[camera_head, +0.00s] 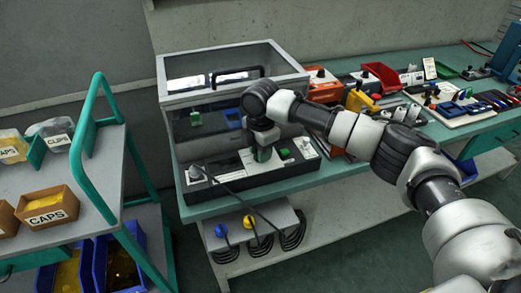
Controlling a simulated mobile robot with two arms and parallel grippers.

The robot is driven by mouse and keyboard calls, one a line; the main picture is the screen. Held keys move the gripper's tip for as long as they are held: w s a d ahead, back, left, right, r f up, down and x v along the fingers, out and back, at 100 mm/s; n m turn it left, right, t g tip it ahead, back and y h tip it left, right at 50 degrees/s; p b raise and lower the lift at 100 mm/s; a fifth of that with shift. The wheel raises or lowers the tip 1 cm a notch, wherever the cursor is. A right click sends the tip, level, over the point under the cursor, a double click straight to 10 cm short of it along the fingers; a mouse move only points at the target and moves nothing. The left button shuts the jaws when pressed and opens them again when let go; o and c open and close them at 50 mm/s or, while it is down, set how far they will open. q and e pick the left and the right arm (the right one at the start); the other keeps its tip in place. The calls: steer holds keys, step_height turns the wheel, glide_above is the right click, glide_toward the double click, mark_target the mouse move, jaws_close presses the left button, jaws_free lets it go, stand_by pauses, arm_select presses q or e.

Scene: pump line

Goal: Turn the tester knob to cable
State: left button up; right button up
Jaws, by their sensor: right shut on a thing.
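The tester (235,178) is a dark, low box with a clear-lidded case (225,88) behind its front panel, on the teal bench. My right gripper (263,150) points down at the tester's front panel, right of its middle. It is shut on what appears to be the tester knob, which the fingers mostly hide. A small green patch shows at the fingertips. The knob's setting cannot be read. A pale panel (305,148) with green spots lies just right of the gripper. My left gripper is not in view.
A black cable runs from a pale round plug (195,172) over the tester's front edge. Blue (221,230) and yellow (249,221) round parts sit below. A teal-framed cart (95,165) with CAPS bins stands left. Tools and trays (460,108) fill the bench at right.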

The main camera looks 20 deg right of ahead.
steer(key=shift+r+m+p, duration=0.2)
steer(key=shift+m+p, duration=0.1)
steer(key=shift+p, duration=0.4)
steer(key=m+p, duration=0.9)
steer(key=p, duration=0.4)
steer(key=shift+m+p, duration=0.4)
steer(key=m+p, duration=0.3)
steer(key=shift+m, duration=0.3)
steer(key=m+p, duration=0.2)
steer(key=m, duration=0.1)
steer(key=shift+m, duration=0.4)
steer(key=m+p, duration=0.2)
steer(key=m, duration=0.1)
steer(key=shift+f+m+p, duration=0.15)
steer(key=shift+m+p, duration=0.35)
steer(key=shift+m, duration=1.1)
steer(key=o, duration=0.9)
